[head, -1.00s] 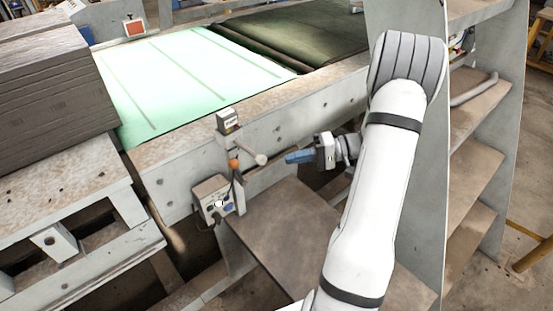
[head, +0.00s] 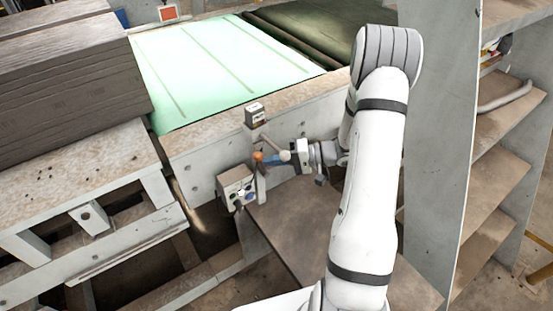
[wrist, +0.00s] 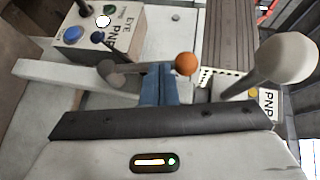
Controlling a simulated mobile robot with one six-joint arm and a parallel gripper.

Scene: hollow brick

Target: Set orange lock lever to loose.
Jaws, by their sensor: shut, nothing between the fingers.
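The orange lock lever ends in an orange ball (head: 258,156), beside the conveyor's side beam above a small control box. In the wrist view the orange ball (wrist: 186,64) sits just right of my fingertips. The lever's grey rod runs left from the ball to a round hub (wrist: 112,73), and my fingers hide its middle. My gripper (head: 284,156) reaches in from the right, close to the lever. Its blue fingers (wrist: 159,72) are together with nothing held. They overlap the rod in the picture; I cannot tell whether they touch it.
A control box (head: 236,188) with a blue button sits below left of the lever. A pale-knobbed lever (wrist: 288,58) stands close on the right in the wrist view, under a small labelled box (head: 254,114) in the head view. Stacked brown boards (head: 70,75) lie at left.

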